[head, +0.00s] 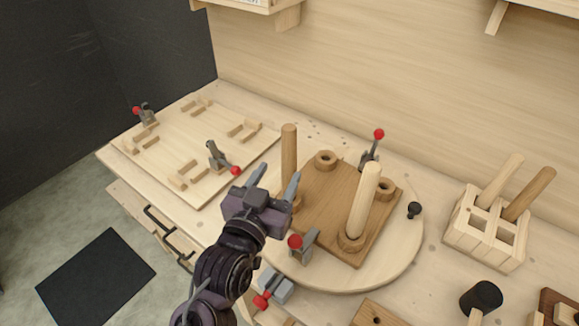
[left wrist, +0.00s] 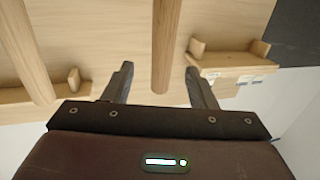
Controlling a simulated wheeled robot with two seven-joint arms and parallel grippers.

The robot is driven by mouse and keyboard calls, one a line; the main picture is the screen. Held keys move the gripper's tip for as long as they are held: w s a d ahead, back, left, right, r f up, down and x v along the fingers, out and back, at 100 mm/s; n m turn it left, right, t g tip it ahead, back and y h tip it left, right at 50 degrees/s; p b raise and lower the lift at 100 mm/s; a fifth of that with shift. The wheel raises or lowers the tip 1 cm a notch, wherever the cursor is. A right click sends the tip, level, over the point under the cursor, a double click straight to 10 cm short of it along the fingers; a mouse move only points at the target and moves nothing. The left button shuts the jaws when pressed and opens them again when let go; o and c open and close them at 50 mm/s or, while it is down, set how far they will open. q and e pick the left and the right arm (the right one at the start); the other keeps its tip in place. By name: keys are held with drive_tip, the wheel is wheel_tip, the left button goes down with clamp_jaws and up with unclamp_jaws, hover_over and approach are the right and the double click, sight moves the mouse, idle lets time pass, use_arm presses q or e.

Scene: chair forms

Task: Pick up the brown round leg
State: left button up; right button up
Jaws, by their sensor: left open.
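A brown round leg (head: 289,150) stands upright at the left corner of the brown square seat board (head: 326,220). In the left wrist view the brown leg (left wrist: 164,45) shows between my left fingers, with a gap on either side. My left gripper (head: 274,181) is open and empty, close in front of the leg; its fingers hide the leg's lower part in the head view. A pale round leg (head: 364,200) stands in a ring at the board's near right; it also shows at the left of the wrist view (left wrist: 27,55). My right gripper is not in view.
The board lies on a round turntable (head: 405,255) with red-knobbed clamps (head: 303,244) around it. A pale holder (head: 485,235) at right holds a pale and a brown leg (head: 528,193). A pale jig panel (head: 200,145) lies at left.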

sight(286, 158)
use_arm(q)
drive_tip(key=shift+w+d+r, duration=0.2)
drive_tip(key=shift+w+r, duration=0.15)
drive_tip(key=p+x, duration=0.1)
drive_tip(key=x, duration=0.1)
drive_tip(key=p+x, duration=0.1)
drive_tip(key=x, duration=0.1)
drive_tip(key=f+p+x, duration=0.1)
drive_tip(key=x, duration=0.1)
drive_tip(key=shift+w+a, duration=0.1)
drive_tip(key=shift+a, duration=0.15)
drive_tip(key=shift+w+d+f, duration=0.1)
drive_tip(key=shift+w+d, duration=0.05)
drive_tip(key=shift+w, duration=0.3)
drive_tip(key=c, duration=1.1)
